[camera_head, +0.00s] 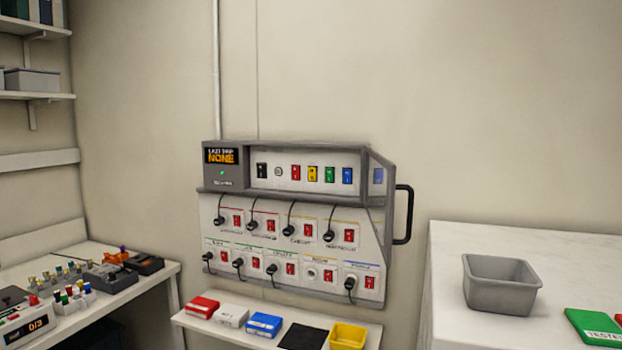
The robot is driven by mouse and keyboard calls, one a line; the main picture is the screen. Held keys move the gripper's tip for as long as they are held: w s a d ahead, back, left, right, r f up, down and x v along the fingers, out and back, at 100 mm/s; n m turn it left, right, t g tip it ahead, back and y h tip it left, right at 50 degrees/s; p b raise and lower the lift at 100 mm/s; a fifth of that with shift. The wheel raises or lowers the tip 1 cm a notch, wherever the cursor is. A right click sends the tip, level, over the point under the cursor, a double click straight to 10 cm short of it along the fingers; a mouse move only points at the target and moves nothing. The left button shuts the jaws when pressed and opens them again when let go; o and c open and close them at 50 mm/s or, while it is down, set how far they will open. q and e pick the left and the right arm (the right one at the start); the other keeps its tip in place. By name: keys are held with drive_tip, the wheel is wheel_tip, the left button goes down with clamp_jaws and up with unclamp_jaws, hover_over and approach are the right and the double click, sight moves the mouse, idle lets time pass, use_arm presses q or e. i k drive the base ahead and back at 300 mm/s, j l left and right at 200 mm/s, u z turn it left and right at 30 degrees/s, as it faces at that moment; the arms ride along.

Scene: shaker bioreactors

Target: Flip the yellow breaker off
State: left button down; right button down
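A grey wall panel (220,208) carries a row of coloured breakers along its upper recess. The yellow breaker (313,174) is in that row, between a red breaker (296,173) on its left and a green breaker (329,175) on its right. Its lever position is too small to tell. A small display (221,156) at the panel's upper left reads "LAST TRIP NONE", with a green light below it. Neither of my grippers is in view.
Below the breakers are several sockets with black plugs and red switches. A black handle (404,214) juts from the panel's right side. A shelf (205,325) below holds coloured boxes and a yellow bin (348,336). A white counter (445,265) at right holds a grey bin (501,288).

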sight(312, 170)
drive_tip(key=i+j+z, duration=0.4)
drive_tip(key=j, duration=0.25)
drive_tip(key=i+j+z, duration=0.15)
drive_tip(key=j, duration=0.2)
drive_tip(key=i+j+z, duration=0.2)
drive_tip(key=j, duration=0.15)
drive_tip(key=i+j+z, duration=0.35)
drive_tip(key=i+j, duration=0.45)
